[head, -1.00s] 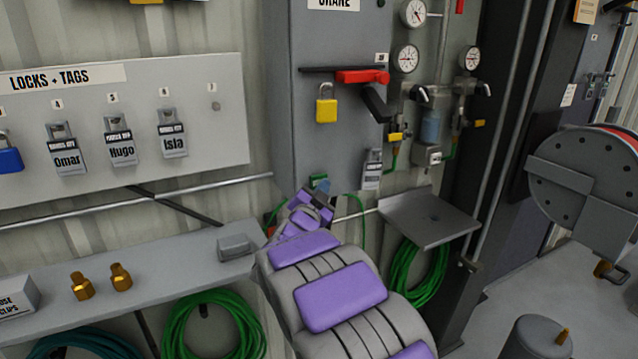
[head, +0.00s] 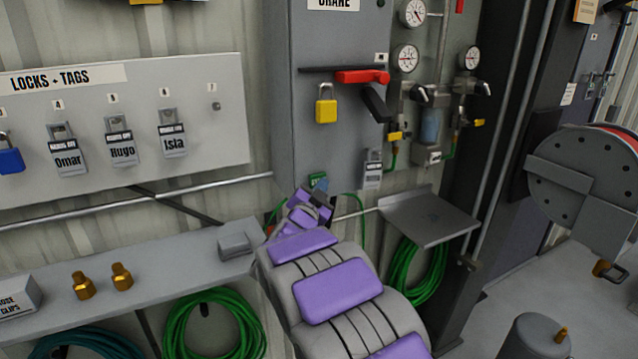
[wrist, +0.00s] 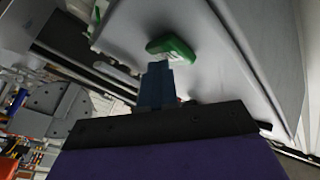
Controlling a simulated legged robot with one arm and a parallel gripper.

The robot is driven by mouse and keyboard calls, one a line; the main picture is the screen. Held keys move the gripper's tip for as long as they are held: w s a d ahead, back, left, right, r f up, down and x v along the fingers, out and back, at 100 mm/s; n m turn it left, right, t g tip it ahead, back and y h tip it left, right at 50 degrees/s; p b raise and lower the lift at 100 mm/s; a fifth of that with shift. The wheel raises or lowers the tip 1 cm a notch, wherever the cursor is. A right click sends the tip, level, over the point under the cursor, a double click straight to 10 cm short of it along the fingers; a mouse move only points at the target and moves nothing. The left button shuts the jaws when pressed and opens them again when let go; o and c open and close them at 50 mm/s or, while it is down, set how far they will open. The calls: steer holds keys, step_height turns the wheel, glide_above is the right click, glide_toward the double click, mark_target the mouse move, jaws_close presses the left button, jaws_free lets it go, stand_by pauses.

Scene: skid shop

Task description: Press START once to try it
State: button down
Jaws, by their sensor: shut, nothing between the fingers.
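A green button-like part (wrist: 172,48) with a small pale label sits on the grey cabinet face in the wrist view. Its lettering is too small to read, so I cannot confirm that it is START. In the head view a green part (head: 319,181) shows low on the grey CRANE cabinet (head: 330,130), just past my gripper (head: 319,190). In the wrist view my gripper (wrist: 158,68) is shut and empty, its blue fingertips just below the green part. I cannot tell whether they touch it.
The cabinet has a red handle (head: 362,76) and a yellow padlock (head: 326,108). A grey shelf (head: 430,215) juts out to the right. Gauges and valves stand above it. A ledge (head: 150,285) with brass fittings and the LOCKS + TAGS board (head: 215,125) are left.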

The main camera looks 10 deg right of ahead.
steer(key=shift+s+d+b, duration=0.25)
steer(key=shift+s+b, duration=0.1)
steer(key=shift+s, duration=0.5)
steer(key=s, duration=0.1)
steer(key=s+d+b, duration=0.1)
steer(key=s, duration=0.2)
steer(key=shift+s+d+b, duration=0.3)
steer(key=shift+s+b, duration=0.05)
stand_by(0.5)
